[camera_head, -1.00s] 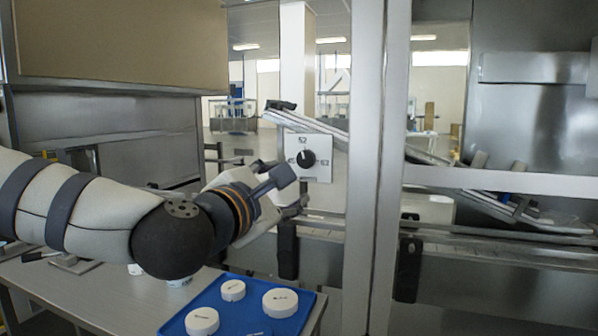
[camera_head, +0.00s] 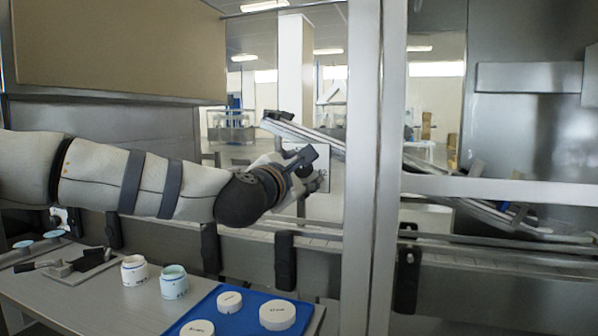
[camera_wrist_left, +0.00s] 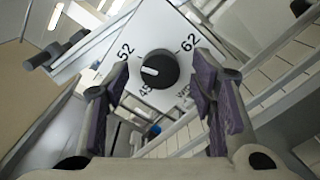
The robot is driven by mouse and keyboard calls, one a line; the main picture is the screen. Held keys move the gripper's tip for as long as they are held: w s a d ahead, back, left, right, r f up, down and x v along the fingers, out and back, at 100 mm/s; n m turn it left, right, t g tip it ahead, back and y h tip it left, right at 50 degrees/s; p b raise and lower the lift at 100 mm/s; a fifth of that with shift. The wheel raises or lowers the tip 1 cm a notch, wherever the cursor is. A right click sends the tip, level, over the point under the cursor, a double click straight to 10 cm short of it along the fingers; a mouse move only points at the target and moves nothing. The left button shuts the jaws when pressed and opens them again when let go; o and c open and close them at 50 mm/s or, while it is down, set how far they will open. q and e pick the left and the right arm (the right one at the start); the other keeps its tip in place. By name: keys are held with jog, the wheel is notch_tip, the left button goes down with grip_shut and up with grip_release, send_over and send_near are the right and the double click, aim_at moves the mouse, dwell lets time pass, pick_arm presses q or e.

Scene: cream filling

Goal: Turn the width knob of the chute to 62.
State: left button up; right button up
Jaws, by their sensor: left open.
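The width knob (camera_wrist_left: 158,70) is a round black dial with a white pointer mark, on a white plate (camera_wrist_left: 103,59) printed 45, 52 and 62. In the left wrist view the mark points left, between 45 and 52. My left gripper (camera_wrist_left: 160,85) is open, with one purple-padded finger on each side of the knob's lower part and gaps to it. In the head view my left gripper (camera_head: 309,171) is in front of the plate (camera_head: 322,155) and covers much of its scale. I cannot tell the fingers' depth relative to the knob. My right gripper is not in view.
The sloping chute (camera_head: 300,135) runs behind the plate. A metal post (camera_head: 362,170) stands just right of it, and a conveyor (camera_head: 245,250) runs below. A blue tray (camera_head: 235,309) with white round pieces and two jars (camera_head: 174,283) stand on the table.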

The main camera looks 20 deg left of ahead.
pick_arm(q)
jog(key=c, duration=1.1)
jog(key=shift+c, duration=0.2)
